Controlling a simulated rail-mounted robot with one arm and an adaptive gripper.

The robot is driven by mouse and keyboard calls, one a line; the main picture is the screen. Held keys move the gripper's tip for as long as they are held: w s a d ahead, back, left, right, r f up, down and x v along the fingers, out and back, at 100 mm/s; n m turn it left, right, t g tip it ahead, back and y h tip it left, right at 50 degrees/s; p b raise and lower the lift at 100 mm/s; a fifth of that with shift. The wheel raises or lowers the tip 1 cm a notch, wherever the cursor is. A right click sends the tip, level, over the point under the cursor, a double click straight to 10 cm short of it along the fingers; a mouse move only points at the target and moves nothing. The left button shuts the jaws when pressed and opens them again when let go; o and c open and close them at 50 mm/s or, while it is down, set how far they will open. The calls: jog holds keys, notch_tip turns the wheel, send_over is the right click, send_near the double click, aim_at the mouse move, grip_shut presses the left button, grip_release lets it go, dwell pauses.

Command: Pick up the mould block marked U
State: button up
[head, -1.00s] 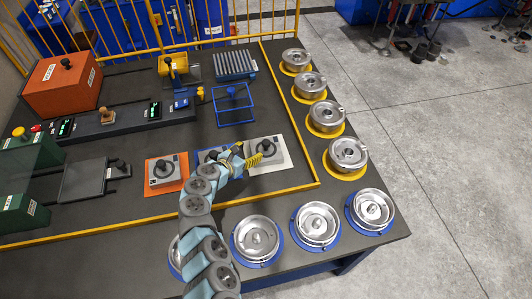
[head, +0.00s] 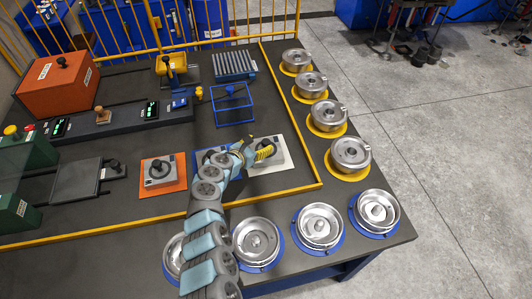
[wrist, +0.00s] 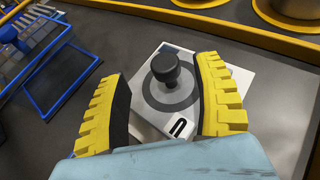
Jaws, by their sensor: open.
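A grey mould block (wrist: 160,95) with a round black knob (wrist: 166,68) sits on a white plate (wrist: 240,78). A small label on its near edge carries a dark U-shaped mark (wrist: 179,127), seen turned in the wrist view. My gripper (wrist: 163,72) is open, its two yellow ribbed fingers on either side of the knob, without visible contact. How high the fingertips are above the block is hard to tell. In the head view, my gripper (head: 256,147) is over the white plate (head: 280,164) and hides much of the block.
To the left, another knobbed block (head: 160,172) sits on an orange plate (head: 177,183). A blue plate (head: 203,155), partly hidden by my arm, lies between. A blue wire frame (head: 232,104) stands behind. Round metal moulds (head: 351,153) line the table's right and front edges.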

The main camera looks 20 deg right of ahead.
aim_at(266, 142)
jog(key=b+x, duration=0.2)
jog(key=x, duration=0.1)
jog(key=shift+s+d+f, duration=0.15)
jog(key=shift+d+f, duration=0.1)
jog(key=shift+f, duration=0.05)
jog(key=shift+w+d+b, duration=0.3)
jog(key=shift+b, duration=0.1)
grip_shut()
